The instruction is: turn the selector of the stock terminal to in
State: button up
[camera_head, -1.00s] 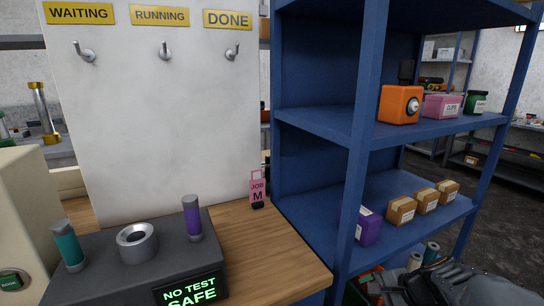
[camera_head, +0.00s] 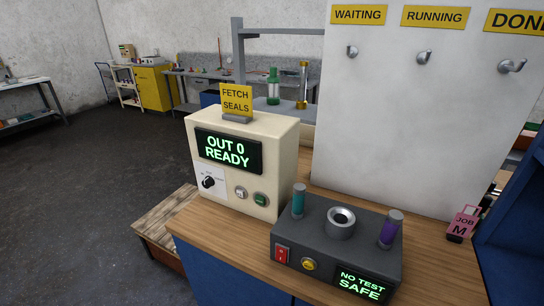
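The stock terminal (camera_head: 222,178) is a cream box at the left end of the wooden bench. Its screen (camera_head: 228,150) reads "OUT 0 READY" in green. The selector (camera_head: 208,182) is a black knob on a white plate at the terminal's lower left; its small labels are too small to read. A pale button (camera_head: 240,193) and a green button (camera_head: 260,199) sit to its right. A yellow "FETCH SEALS" sign (camera_head: 236,100) stands on top. My gripper is not in view.
A dark test unit (camera_head: 336,245) reading "NO TEST SAFE" stands right of the terminal. Behind it is a white hook board (camera_head: 415,120). A pink job tag (camera_head: 464,223) stands at the right. A wooden pallet (camera_head: 160,225) lies left of the bench; open floor (camera_head: 80,200) is beyond.

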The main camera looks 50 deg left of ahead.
aim_at(209, 182)
jog(key=u, duration=2.2)
jog(key=k, duration=1)
jog(key=u, duration=0.95)
jog(key=i, duration=1.7)
jog(key=z, duration=0.75)
